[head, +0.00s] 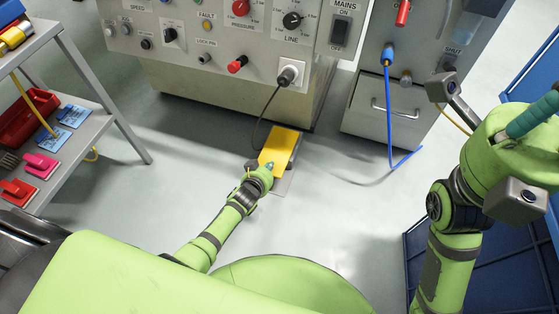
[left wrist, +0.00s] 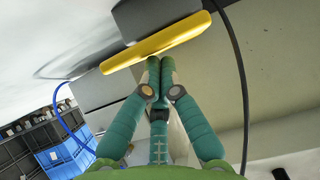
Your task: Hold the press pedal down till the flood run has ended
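The press pedal (head: 281,146) is a yellow plate on a grey base, on the floor before the press, with a black cable running up to a socket. My left gripper (head: 268,167) reaches down to the pedal's near end. In the left wrist view the fingertips (left wrist: 160,63) are together with nothing seen between them, at the edge of the yellow pedal plate (left wrist: 155,47). They look to be touching it; how far it is pressed I cannot tell. My right gripper (head: 535,115) is partly in view at the right, high above the floor; its fingertips are cut off.
The press panel (head: 215,30) has knobs, a red button (head: 237,64) and a mains switch (head: 339,32). A drawer cabinet (head: 385,112) with a blue hose (head: 389,110) stands right of it. A grey shelf (head: 90,125) stands left. Floor around the pedal is clear.

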